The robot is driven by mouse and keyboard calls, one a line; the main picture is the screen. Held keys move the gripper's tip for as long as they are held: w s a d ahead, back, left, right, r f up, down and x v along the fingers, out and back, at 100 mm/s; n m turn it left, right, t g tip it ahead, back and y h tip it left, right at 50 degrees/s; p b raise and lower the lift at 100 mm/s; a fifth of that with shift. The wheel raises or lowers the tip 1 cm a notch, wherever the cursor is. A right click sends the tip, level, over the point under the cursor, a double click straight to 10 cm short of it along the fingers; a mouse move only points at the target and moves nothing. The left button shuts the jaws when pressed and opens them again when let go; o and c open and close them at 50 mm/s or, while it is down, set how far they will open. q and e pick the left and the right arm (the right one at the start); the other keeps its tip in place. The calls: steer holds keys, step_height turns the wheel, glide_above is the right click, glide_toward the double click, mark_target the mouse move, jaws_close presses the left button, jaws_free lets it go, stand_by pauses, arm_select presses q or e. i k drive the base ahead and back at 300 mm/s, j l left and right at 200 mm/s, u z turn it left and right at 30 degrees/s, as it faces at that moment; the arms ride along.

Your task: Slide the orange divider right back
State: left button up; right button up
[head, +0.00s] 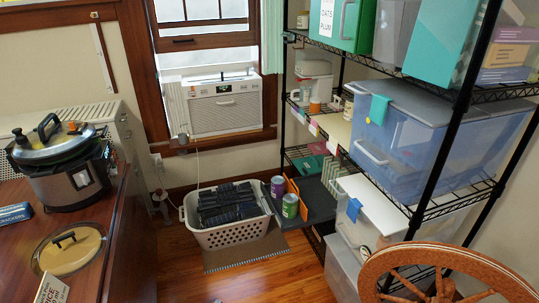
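A small upright orange panel (294,187), which looks like the divider, stands on a dark pulled-out shelf or tray (318,203) low at the black rack. Two cans stand beside it: a purple-and-white one (278,186) to its left and a green one (290,206) in front. The cans and the panel's small size hide how it is held and how far back it reaches. Neither of my grippers is in view.
A white basket (226,236) of dark items sits on a mat (246,254) left of the tray. The black wire rack (455,110) with bins rises at right. A wooden wheel (445,253) blocks the lower right. A wooden counter (107,245) with a cooker (62,160) stands left.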

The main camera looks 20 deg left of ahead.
mark_target(302, 209)
steer(key=i+u, duration=0.5)
steer(key=i, duration=0.75)
